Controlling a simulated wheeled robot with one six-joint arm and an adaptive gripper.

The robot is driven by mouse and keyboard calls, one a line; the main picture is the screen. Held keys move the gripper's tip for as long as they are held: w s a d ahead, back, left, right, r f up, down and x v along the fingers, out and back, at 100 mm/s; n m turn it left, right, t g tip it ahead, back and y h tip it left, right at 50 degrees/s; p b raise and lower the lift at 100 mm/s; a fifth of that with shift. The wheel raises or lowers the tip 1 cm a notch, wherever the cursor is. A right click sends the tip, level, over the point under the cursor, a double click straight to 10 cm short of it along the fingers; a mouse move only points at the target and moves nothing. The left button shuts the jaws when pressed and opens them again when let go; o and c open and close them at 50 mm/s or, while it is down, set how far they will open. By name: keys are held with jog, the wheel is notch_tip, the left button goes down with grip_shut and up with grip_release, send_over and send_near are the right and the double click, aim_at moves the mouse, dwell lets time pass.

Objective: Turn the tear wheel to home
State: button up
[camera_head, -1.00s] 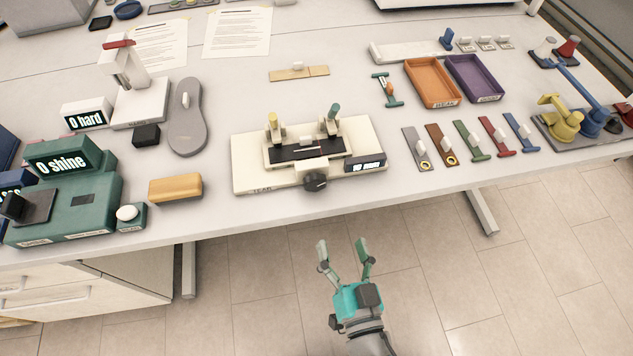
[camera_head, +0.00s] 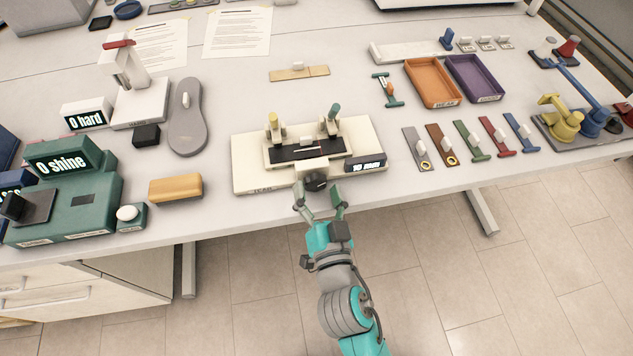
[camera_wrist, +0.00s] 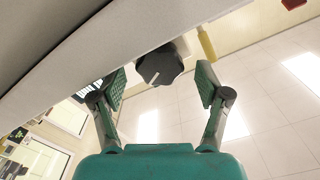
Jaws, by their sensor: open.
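The tear wheel (camera_head: 315,181) is a dark, ridged knob on the front of the cream tear tester (camera_head: 245,166), with a white mark on its face. In the wrist view the knob (camera_wrist: 160,65) lies ahead of and between the fingertips. My gripper (camera_head: 320,196) is open at the table's front edge, its fingers pointing at the wheel. In the wrist view my gripper (camera_wrist: 162,88) has a padded finger to each side, apart from the knob. The tester's small display (camera_head: 366,163) is lit, but its text is too small to read surely.
A tan block (camera_head: 175,188) lies left of the tester, and a grey insole (camera_head: 187,120) behind it. Several coloured strips (camera_head: 470,143) lie to the right. Orange (camera_head: 409,75) and purple (camera_head: 499,80) trays stand behind those strips. The floor in front of the table is open.

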jog(key=shift+x, duration=1)
jog(key=c, duration=1.2)
jog(key=shift+o, duration=0.2)
jog(key=n, duration=0.5)
jog(key=shift+n, duration=0.4)
jog(key=n, duration=0.6)
jog(key=shift+a, duration=0.1)
jog(key=shift+n, duration=0.3)
